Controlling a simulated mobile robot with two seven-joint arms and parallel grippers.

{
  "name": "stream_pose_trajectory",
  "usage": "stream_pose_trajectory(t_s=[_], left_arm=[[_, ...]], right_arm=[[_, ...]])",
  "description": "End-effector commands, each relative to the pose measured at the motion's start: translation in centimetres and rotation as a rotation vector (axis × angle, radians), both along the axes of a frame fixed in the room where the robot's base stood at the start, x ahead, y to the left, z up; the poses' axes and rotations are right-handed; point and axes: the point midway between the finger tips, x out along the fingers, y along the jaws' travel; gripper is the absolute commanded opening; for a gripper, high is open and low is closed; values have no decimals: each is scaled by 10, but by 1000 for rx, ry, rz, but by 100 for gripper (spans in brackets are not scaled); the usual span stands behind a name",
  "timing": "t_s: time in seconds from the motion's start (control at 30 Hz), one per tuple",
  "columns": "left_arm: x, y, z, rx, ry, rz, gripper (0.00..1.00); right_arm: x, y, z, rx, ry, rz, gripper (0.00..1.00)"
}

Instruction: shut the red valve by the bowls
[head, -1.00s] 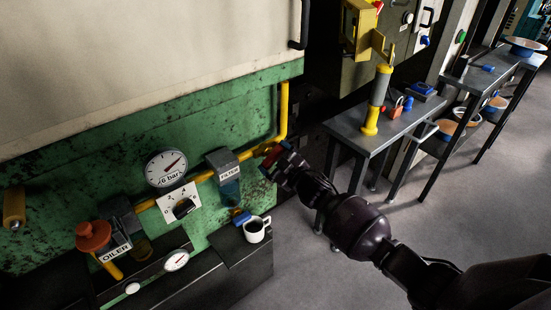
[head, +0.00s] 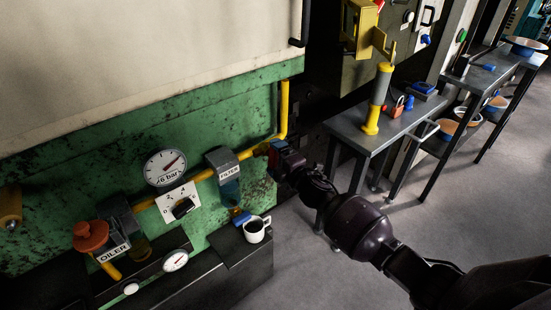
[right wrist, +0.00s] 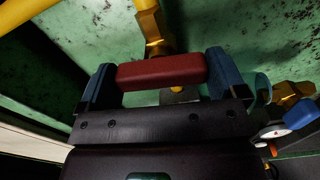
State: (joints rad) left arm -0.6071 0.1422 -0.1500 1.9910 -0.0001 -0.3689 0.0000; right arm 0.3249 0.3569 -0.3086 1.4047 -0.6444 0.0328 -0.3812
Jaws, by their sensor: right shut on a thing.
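The red valve handle (right wrist: 162,71) sits between the two blue fingers of my right gripper (right wrist: 163,78) in the right wrist view. The gripper is shut on its ends. Brass fitting (right wrist: 155,28) shows behind the handle, which lies crosswise to it in that view. In the head view my right gripper (head: 277,153) is at the yellow pipe (head: 284,110), right of the filter, and hides most of the valve. The bowls are farther off at the right: one on the bench top (head: 523,45), several on the lower shelf (head: 446,129). My left gripper is not in view.
The filter (head: 224,174), pressure gauge (head: 166,167) and oiler (head: 115,250) are along the green machine (head: 90,165). A white mug (head: 256,230) stands on the dark ledge below. A grey table (head: 345,128) stands behind my right arm. The floor at right is open.

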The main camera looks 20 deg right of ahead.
Motion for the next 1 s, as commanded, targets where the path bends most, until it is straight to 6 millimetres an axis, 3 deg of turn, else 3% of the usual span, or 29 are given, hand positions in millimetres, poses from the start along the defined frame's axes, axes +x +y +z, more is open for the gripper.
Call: stream_pose_trajectory(t_s=[0.3, 0.83, 0.87, 0.9, 1.0], left_arm=[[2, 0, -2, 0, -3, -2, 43], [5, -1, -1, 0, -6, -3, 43], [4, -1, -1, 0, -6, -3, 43], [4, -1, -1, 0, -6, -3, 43], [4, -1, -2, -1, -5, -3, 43]], right_arm=[[0, 0, -1, -114, -39, -1, 67], [0, 0, -1, -135, -47, -1, 67], [0, 0, -1, -135, -47, -1, 92], [0, 0, -1, -134, -47, -1, 98], [0, 0, -1, -134, -47, -1, 100]])
